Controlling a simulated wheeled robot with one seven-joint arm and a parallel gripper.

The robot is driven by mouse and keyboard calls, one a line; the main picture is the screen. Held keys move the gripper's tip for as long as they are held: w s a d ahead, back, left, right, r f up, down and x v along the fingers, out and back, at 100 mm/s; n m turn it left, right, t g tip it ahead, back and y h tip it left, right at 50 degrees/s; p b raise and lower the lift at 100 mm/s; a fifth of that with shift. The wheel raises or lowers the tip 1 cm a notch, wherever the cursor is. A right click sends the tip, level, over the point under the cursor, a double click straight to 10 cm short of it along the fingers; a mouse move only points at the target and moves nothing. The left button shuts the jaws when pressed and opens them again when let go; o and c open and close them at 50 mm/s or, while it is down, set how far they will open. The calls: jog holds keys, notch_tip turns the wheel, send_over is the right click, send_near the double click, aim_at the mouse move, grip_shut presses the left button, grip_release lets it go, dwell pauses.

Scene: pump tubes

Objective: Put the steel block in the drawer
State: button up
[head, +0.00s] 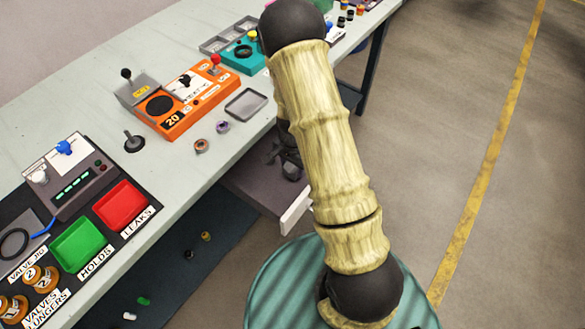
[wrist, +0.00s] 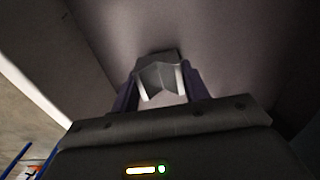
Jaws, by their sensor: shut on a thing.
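My gripper (wrist: 158,88) is shut on the steel block (wrist: 156,76), a small grey faceted piece between its two dark purple fingers in the wrist view. The drawer (head: 252,188) is pulled out from under the bench in the head view, with a pale front (head: 297,212). My gripper's dark body (head: 288,158) shows over the drawer's far part, partly behind my arm. The block is hidden in the head view. In the wrist view, grey-purple surfaces surround the block, apparently the drawer's inside. I cannot tell whether the block touches the drawer floor.
The bench (head: 60,150) carries an orange device (head: 195,100), a grey tray (head: 246,104), a green tray (head: 80,246) and a red tray (head: 121,205). Several small loose parts lie on a dark area below the bench. Open floor lies to the right.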

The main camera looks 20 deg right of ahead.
aim_at(293, 169)
jog(key=shift+f, duration=0.45)
jog(key=shift+f, duration=0.15)
jog(key=o, duration=1.3)
jog(key=shift+o, duration=0.2)
notch_tip(293, 169, up, 12)
jog(key=p, duration=0.2)
jog(key=shift+p, duration=0.3)
